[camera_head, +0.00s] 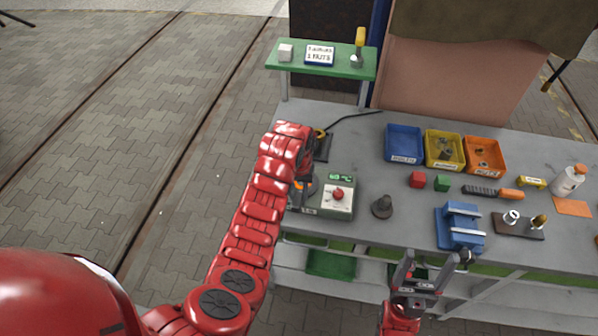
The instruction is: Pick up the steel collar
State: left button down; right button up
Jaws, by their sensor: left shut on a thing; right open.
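A small silvery ring-like piece (511,217), which looks like the steel collar, stands on a dark brown block (519,229) at the right of the bench, beside a brass-coloured piece (538,222). My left gripper (303,188) is at the bench's left side, beside the control box, mostly hidden by my own red arm. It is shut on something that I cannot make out. My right gripper (425,264) is open with nothing seen between its fingers. It is at the bench's front edge, in front of the blue vise, left of and apart from the silvery piece.
The blue vise (459,226) stands between my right gripper and the brown block. Blue (404,144), yellow (444,149) and orange (484,156) bins line the back. A control box (336,198) with a red button and a dark knob-like piece (382,207) stand left.

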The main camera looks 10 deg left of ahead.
aim_at(297, 211)
pick_arm(q)
jog(key=shift+s+f, duration=0.2)
jog(key=shift+s, duration=0.15)
jog(key=shift+s+d, duration=0.1)
jog(key=shift+s, duration=0.15)
jog(key=shift+s+d+r, duration=0.1)
jog(key=shift+s+r, duration=0.15)
jog(key=shift+s, duration=0.25)
jog(key=s, duration=0.4)
jog(key=shift+s+d+r, duration=0.15)
jog(key=shift+d+r, duration=0.15)
jog(key=shift+s+d, duration=0.25)
jog(key=shift+s, duration=0.25)
